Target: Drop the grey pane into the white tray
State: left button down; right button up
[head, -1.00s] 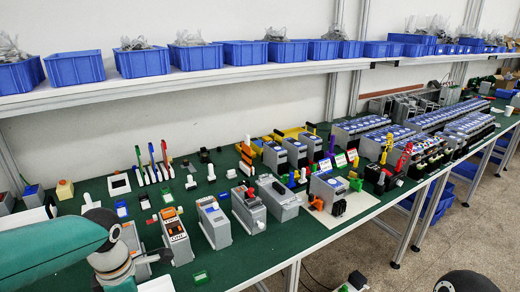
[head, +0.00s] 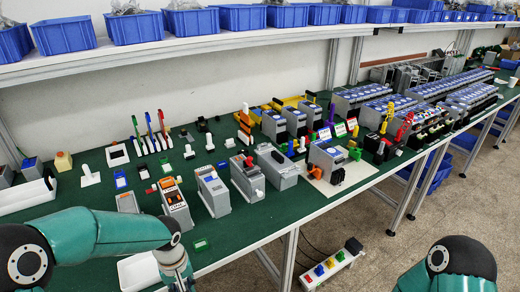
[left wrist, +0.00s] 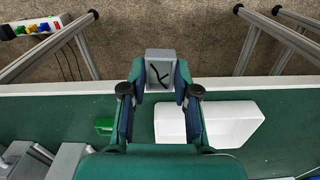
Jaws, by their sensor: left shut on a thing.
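In the left wrist view my left gripper (left wrist: 160,82) is shut on a grey, box-like piece, which I take to be the grey pane (left wrist: 161,56); it has a dark mark on its face. The gripper is beside the white tray (left wrist: 240,118), and the pane shows beyond the bench edge in that view. The white tray also shows at the bottom of the head view (head: 137,271), partly behind my left arm. In the head view the left fingertips and the pane are hidden or cut off. My right gripper is out of view; only part of my right arm shows.
A small green block (left wrist: 104,126) lies left of the tray. Grey devices (head: 213,192) stand in a row behind it. Another white tray (head: 22,199) is at the far left. A power strip (head: 329,268) lies beyond the bench's front edge (left wrist: 60,90).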

aim_at(144, 271)
jog(key=u, duration=0.05)
jog(key=k, duration=1)
jog(key=u, duration=0.35)
jog(key=i, duration=0.85)
jog(key=u, duration=0.15)
